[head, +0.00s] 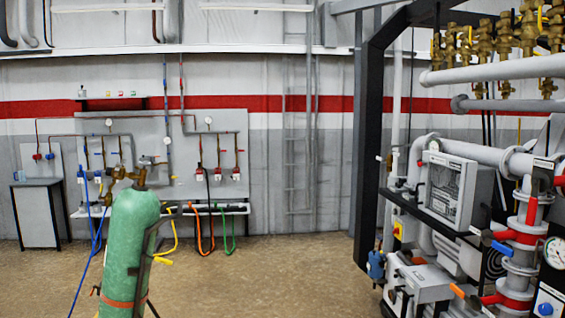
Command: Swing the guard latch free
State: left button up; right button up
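I cannot make out a guard latch for certain in the head view. At the right stands pump and valve equipment with a grey-white box (452,188) that has a dark-framed front panel. Beside it are red valve parts with a blue-tipped handle (503,249) and an orange-tipped handle (457,291). A yellow switch plate (397,230) sits on the left side of the equipment. Neither of my grippers is in view.
A green gas cylinder (130,245) stands in front at the left. A dark steel frame post (366,150) rises left of the equipment. A grey cabinet (37,213) and a wall gas panel (208,135) stand behind. The floor (275,275) between cylinder and equipment is clear.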

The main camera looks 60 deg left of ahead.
aim_at(420, 164)
jog(key=u, duration=1.1)
jog(key=i+z, duration=0.1)
jog(key=z, duration=0.25)
jog(key=i+j+z, duration=0.1)
jog(key=z, duration=0.25)
jog(key=i+j+z, duration=0.1)
jog(key=i+j, duration=0.25)
jog(key=i+j+z, duration=0.15)
jog(key=i+j, duration=0.25)
jog(key=i+j+z, duration=0.1)
jog(key=i+j, duration=0.25)
jog(key=i+j+z, duration=0.1)
jog(key=i+j, duration=0.2)
jog(key=j, duration=0.25)
jog(key=i+j+z, duration=0.1)
jog(key=i+j, duration=0.25)
jog(key=j, duration=0.1)
